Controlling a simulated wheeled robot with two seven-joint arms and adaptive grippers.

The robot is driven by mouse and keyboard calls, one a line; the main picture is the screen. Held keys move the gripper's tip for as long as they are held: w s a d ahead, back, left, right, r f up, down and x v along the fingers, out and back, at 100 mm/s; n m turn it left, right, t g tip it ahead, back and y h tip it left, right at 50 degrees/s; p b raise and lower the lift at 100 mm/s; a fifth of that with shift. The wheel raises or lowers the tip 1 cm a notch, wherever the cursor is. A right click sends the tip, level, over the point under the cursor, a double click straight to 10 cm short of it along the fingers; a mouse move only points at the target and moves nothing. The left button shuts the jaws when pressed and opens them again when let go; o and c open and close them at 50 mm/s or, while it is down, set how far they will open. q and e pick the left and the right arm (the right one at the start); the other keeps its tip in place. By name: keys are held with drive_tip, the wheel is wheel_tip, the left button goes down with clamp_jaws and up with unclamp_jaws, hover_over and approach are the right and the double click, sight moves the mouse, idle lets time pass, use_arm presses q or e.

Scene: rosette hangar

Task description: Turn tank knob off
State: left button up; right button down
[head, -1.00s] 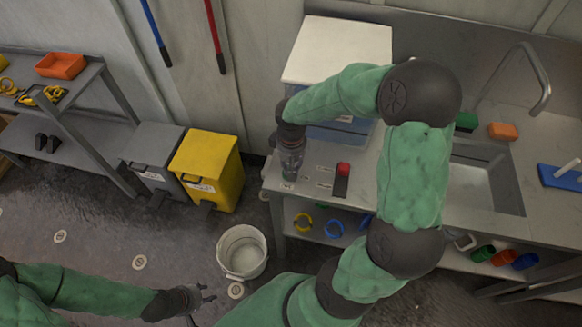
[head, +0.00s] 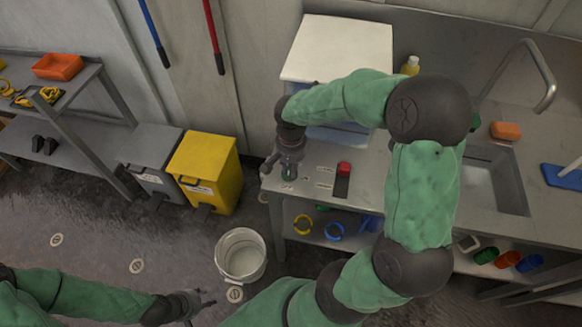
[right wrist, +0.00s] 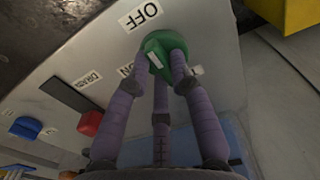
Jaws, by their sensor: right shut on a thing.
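The green tank knob (right wrist: 160,45) sits on the grey panel between an "OFF" label (right wrist: 140,14) and an "ON" label (right wrist: 127,69); a white mark shows on it. My right gripper (right wrist: 163,68) is shut on it, its purple fingers around the knob. In the head view the right gripper (head: 287,165) is at the counter's left end, mostly covering the knob. The tank (head: 338,48), with a white lid and bluish body, stands behind, partly hidden by my right arm. My left gripper (head: 203,299) is empty and open, low over the floor.
A red switch (head: 343,168) on a dark slot, labelled "DRAIN" in the wrist view, is right of the knob. The sink (head: 495,180) is further right. A yellow bin (head: 203,170) and white bucket (head: 241,255) stand left of the counter.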

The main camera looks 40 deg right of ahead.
drive_tip(key=shift+m, duration=0.3)
drive_tip(key=c, duration=1.1)
unclamp_jaws()
wheel_tip(320, 180, up, 12)
